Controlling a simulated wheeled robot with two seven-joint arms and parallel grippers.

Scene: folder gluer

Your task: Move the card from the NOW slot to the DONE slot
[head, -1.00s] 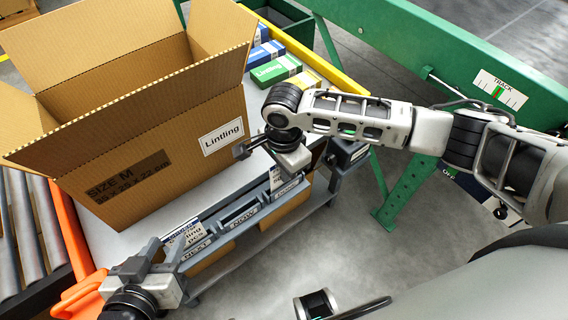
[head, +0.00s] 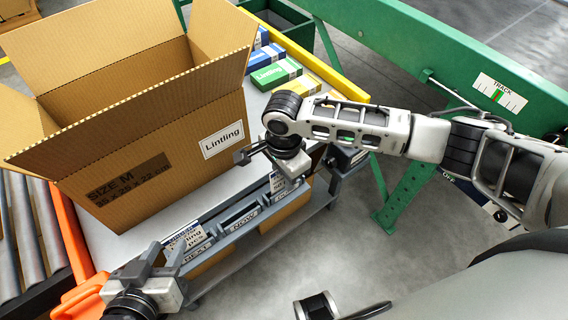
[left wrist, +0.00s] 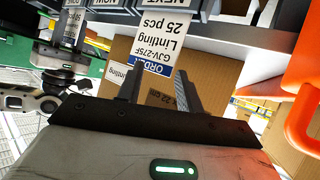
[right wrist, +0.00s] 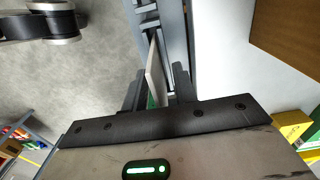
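The slot rack runs along the table's front edge. The NOW slot (head: 242,218) looks empty. A white card (head: 278,182) stands at the DONE slot, partly hidden under my right gripper (head: 262,160). In the right wrist view this card (right wrist: 155,74) is edge-on between the spread fingers of my right gripper (right wrist: 158,90), with gaps on both sides. Another card (head: 186,238), reading Lintling 25 pcs, stands in the NEXT slot (head: 196,252). My left gripper (head: 138,262) is open and empty beside it; that card (left wrist: 158,42) shows beyond its fingers (left wrist: 160,88).
A large open carton (head: 140,150) fills the table behind the rack. Small blue, green and yellow boxes (head: 275,72) lie at the back. A green machine frame (head: 440,60) stands at right; an orange rail (head: 72,240) is at left. Floor in front is clear.

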